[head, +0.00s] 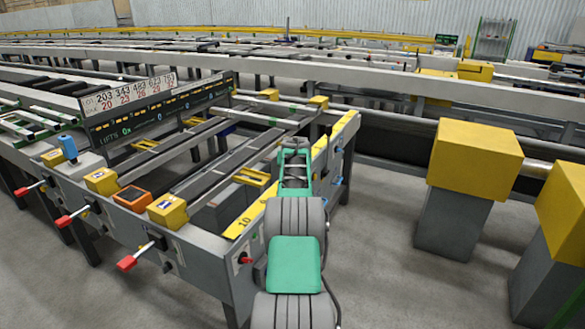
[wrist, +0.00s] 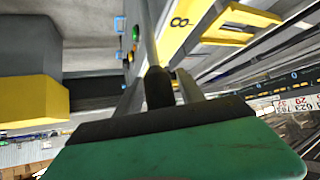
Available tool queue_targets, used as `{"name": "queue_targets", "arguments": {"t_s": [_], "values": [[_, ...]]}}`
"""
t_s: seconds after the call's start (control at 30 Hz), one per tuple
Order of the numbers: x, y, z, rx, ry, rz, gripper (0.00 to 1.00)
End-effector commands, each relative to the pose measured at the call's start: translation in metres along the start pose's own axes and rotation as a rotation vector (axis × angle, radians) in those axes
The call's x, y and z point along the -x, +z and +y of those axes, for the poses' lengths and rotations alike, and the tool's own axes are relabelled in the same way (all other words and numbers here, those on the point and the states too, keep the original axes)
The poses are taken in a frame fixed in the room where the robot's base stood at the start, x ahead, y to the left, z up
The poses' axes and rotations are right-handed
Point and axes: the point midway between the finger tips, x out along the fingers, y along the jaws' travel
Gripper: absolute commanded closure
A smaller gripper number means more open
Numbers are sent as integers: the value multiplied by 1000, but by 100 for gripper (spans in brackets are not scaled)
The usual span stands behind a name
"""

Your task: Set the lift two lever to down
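Three red-handled levers project from the table's front edge in the head view: a left one (head: 28,189), a middle one (head: 64,220) and a near one (head: 127,262). Their red ends point left and outward, away from the table. No readable label shows which is lift two. My arm crosses the head view right of the levers, and its end (head: 294,146) is over the table's right side, apart from them. The wrist view shows my green and black gripper body with a dark, tapered part and a pale rod in front. My fingertips cannot be made out clearly.
Yellow boxes (head: 167,211) and an orange box (head: 132,198) sit on the front rail. A board marked "LIFTS" (head: 155,113) stands behind. Yellow-topped grey posts (head: 476,158) stand at right. Grey floor is open in front of the levers (head: 60,290).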

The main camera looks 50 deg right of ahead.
Motion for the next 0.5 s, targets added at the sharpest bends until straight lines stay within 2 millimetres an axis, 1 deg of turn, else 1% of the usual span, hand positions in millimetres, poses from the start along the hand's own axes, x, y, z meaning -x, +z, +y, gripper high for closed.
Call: {"name": "queue_targets", "arguments": {"t_s": [0.3, 0.37, 0.5], "values": [[1, 2, 1, 0, 0, -5, 50], [5, 2, 1, 0, 0, -4, 50], [25, 1, 1, 0, 0, -3, 50]]}}
